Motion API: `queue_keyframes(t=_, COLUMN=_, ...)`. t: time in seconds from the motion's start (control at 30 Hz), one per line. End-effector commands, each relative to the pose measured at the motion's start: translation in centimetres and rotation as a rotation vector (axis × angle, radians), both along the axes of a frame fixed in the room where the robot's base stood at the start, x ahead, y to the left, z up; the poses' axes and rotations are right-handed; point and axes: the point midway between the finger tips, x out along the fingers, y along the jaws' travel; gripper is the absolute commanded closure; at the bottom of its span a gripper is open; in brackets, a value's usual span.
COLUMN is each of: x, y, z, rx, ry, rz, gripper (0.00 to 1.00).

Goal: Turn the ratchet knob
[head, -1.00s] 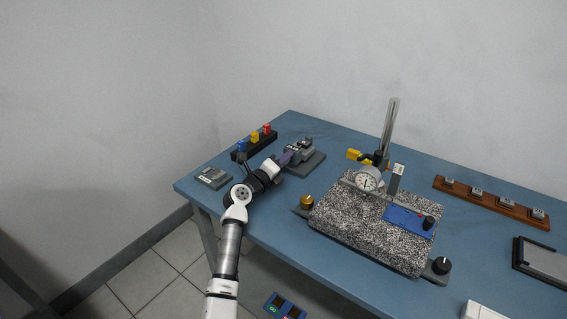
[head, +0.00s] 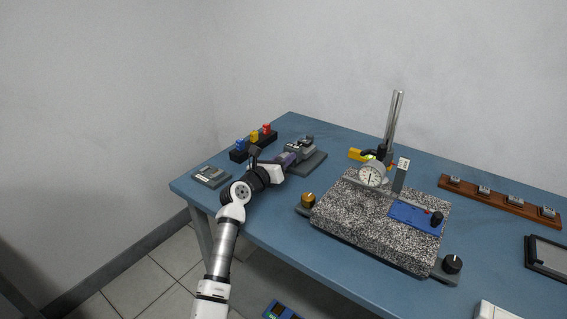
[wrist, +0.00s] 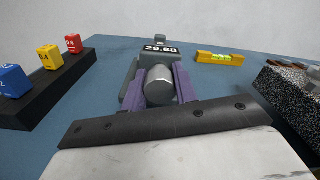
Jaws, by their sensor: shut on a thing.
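A grey bench device (head: 306,147) stands on the blue table, left of the granite plate. In the wrist view its display (wrist: 160,49) reads about 29.88. A round metal ratchet knob (wrist: 159,86) faces me below that display. My gripper (wrist: 160,94) has its two purple fingers on either side of the knob and is shut on it. In the head view my gripper (head: 289,159) reaches the device from the front left; the knob is hidden there behind the fingers.
A black rack with blue, yellow and red blocks (head: 254,142) stands left of the device. A small grey item (head: 211,177) lies near the left corner. The granite plate (head: 370,230) with a dial gauge (head: 371,175) stands to the right. A yellow level (wrist: 219,57) lies behind.

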Motion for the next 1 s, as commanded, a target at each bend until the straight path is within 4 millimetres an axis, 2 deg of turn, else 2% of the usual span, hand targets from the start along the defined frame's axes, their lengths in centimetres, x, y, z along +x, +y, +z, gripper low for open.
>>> queue_keyframes(t=0.6, x=-0.03, y=-0.04, z=-0.14, rx=0.035, ry=-0.023, rz=-0.002, gripper=0.94)
queue_keyframes(t=0.63, x=-0.03, y=-0.04, z=-0.14, rx=0.035, ry=-0.023, rz=-0.002, gripper=0.7)
queue_keyframes(t=0.77, x=-0.02, y=-0.03, z=-0.1, rx=0.035, ry=-0.023, rz=-0.002, gripper=0.53)
queue_keyframes(t=0.8, x=-0.02, y=-0.03, z=-0.09, rx=0.035, ry=-0.023, rz=-0.001, gripper=0.49)
queue_keyframes(t=1.0, x=0.0, y=-0.01, z=-0.05, rx=0.035, ry=-0.024, rz=0.0, gripper=0.49)
